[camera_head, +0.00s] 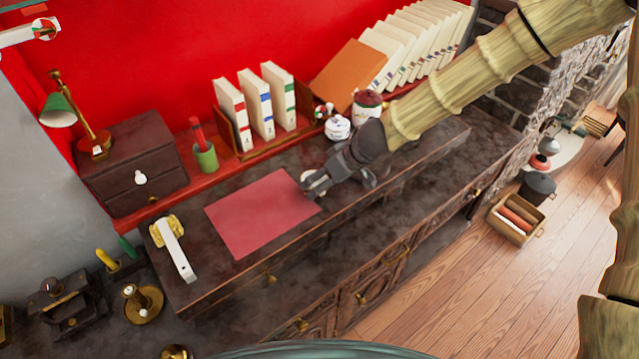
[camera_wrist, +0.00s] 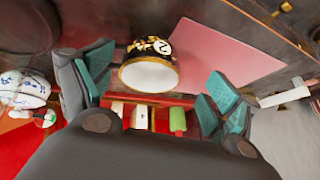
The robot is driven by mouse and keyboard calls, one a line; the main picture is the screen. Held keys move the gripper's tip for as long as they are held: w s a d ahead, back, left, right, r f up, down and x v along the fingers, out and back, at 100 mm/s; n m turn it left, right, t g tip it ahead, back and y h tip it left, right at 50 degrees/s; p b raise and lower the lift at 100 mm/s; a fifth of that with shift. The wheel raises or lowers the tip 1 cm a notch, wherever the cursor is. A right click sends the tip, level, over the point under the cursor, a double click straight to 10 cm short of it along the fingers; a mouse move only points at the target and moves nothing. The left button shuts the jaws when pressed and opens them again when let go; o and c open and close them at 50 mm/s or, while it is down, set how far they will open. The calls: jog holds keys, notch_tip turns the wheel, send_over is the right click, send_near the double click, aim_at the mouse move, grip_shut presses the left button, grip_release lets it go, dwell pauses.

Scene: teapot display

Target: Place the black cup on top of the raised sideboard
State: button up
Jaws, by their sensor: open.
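The black cup (camera_wrist: 150,68) has gold patterning, a white round mark and a gold rim, and shows in the wrist view between the two fingers. My gripper (camera_wrist: 160,88) is open around it, with teal pads on either side and a visible gap to the right pad. In the head view my gripper (camera_head: 338,184) is low over the dark sideboard (camera_head: 240,294), by the right edge of the red mat (camera_head: 262,212). There the cup is mostly hidden by the fingers. I cannot tell whether it rests on the surface.
A white lidded pot (camera_head: 338,128) and a red-and-white jar (camera_head: 367,104) stand close behind my gripper. White books (camera_head: 263,105), a green cup (camera_head: 205,157) and a small drawer chest (camera_head: 133,165) line the back. The red mat is bare.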

jog(key=v, duration=0.9)
jog(key=s+d+f+m+g+h, duration=0.1)
jog(key=s+d+f+m+h, duration=0.1)
jog(key=s+d+f, duration=0.5)
jog(key=s+d+f+m+g+h, duration=0.1)
jog(key=s+d+f+m+h, duration=0.15)
jog(key=s+f, duration=0.85)
jog(key=s+d+f+m+g+h, duration=0.1)
jog(key=s+d+f+m+h, duration=0.1)
jog(key=s+d+f, duration=0.65)
jog(key=s+a+f+m, duration=0.2)
jog(key=s+f, duration=0.4)
jog(key=s, duration=0.3)
jog(key=shift+y, duration=0.35)
